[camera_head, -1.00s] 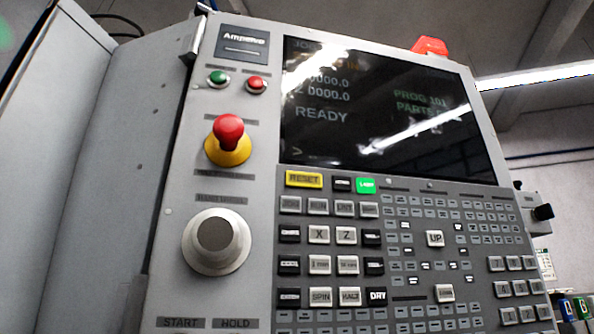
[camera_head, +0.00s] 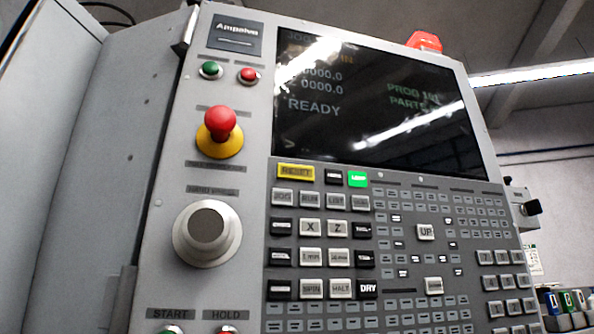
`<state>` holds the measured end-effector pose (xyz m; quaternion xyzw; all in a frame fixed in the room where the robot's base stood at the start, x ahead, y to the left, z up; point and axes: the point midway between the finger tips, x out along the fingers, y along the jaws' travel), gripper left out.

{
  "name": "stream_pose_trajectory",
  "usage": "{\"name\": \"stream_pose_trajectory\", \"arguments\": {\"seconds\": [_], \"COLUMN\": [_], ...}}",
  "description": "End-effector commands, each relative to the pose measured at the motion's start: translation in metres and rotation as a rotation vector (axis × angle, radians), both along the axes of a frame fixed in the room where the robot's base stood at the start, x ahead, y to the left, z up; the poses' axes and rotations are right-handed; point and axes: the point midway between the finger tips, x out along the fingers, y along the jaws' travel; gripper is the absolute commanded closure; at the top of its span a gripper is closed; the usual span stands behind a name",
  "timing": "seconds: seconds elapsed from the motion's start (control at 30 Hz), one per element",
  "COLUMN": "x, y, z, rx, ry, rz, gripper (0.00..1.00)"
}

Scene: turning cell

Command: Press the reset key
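The yellow reset key (camera_head: 296,172) is on the control panel, just below the lower left corner of the dark screen (camera_head: 370,100). The screen reads READY. A black key (camera_head: 333,176) and a lit green key (camera_head: 358,179) sit to the right of the reset key. My gripper is not in view, so its place relative to the key cannot be seen.
A red mushroom button (camera_head: 220,122) on a yellow base and a large grey knob (camera_head: 207,234) are left of the reset key. Green (camera_head: 210,70) and red (camera_head: 248,75) buttons sit above. More keys fill the panel below. Nothing stands in front of the panel.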

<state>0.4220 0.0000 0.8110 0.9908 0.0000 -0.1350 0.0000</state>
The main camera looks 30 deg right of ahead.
Motion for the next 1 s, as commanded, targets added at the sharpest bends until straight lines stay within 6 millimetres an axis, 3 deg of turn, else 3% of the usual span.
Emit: {"name": "stream_pose_trajectory", "arguments": {"seconds": [0.23,1.0], "x": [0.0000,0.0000], "y": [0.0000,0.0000], "z": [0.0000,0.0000], "rx": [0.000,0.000], "ry": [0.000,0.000], "rz": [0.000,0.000], "gripper": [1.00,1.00]}}
